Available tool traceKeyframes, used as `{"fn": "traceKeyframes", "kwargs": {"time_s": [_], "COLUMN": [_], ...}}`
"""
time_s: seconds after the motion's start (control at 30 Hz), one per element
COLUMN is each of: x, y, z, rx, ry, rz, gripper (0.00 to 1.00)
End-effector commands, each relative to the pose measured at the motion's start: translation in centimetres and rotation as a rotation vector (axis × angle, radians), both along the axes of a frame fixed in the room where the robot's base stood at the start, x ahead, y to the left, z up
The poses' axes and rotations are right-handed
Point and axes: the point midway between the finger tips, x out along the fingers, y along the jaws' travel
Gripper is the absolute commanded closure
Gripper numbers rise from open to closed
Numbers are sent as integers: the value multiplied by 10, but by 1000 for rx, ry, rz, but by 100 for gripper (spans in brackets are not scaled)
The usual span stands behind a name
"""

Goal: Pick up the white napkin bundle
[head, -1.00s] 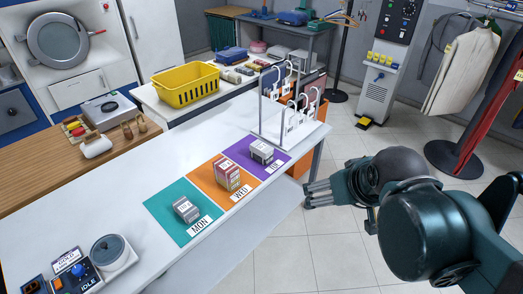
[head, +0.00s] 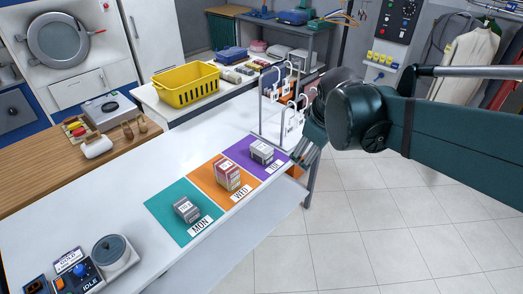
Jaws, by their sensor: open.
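Three small bundles stand on coloured mats on the white counter (head: 110,210). A grey-and-white bundle (head: 262,152) is on the purple mat (head: 238,150). A red-and-white bundle (head: 227,175) is on the orange mat marked WED (head: 203,172). A grey bundle (head: 186,209) is on the teal mat marked MON (head: 165,222). I cannot tell for sure which is the white napkin bundle. My gripper (head: 302,160) is open, fingers pointing down, at the counter's right edge. It is just right of the purple mat, apart from its bundle.
A white rack with hooks (head: 262,105) stands behind the purple mat, close to my gripper. A yellow basket (head: 186,92) is on the table behind. A round grey device (head: 112,252) and a control box (head: 78,272) are at the front left. Floor right of the counter is clear.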

Motion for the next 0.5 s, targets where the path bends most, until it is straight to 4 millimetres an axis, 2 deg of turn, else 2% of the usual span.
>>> {"fn": "traceKeyframes", "kwargs": {"time_s": [0.5], "x": [90], "y": [27], "z": [-14], "rx": [-190], "ry": [79], "rz": [304], "gripper": [16]}}
